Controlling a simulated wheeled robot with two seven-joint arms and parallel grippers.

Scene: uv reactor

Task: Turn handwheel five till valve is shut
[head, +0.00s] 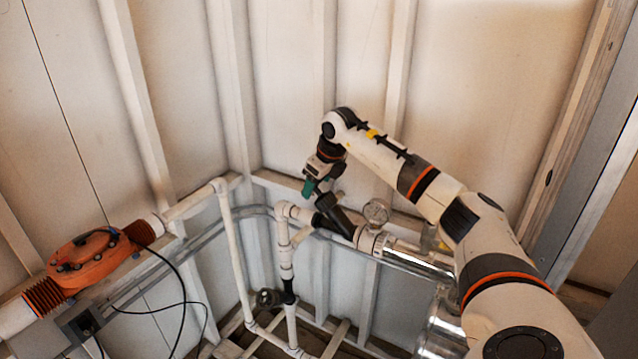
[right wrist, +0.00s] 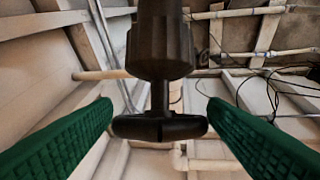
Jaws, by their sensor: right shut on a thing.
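My right gripper (head: 316,193) reaches down to the pipework in the corner, at a black valve (head: 338,219). The handwheel sits on a stem below the dark valve body (right wrist: 160,40). No number shows on it, so I cannot tell from a label that it is handwheel five. In the head view the gripper mostly hides this wheel. My left gripper is not in view.
A pressure gauge (head: 377,212) stands just right of the valve. White pipes (head: 238,250) and another dark valve (head: 268,298) lie lower down. An orange pipe unit (head: 90,262) with black cables is at the left. Ribbed walls close in behind the pipes.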

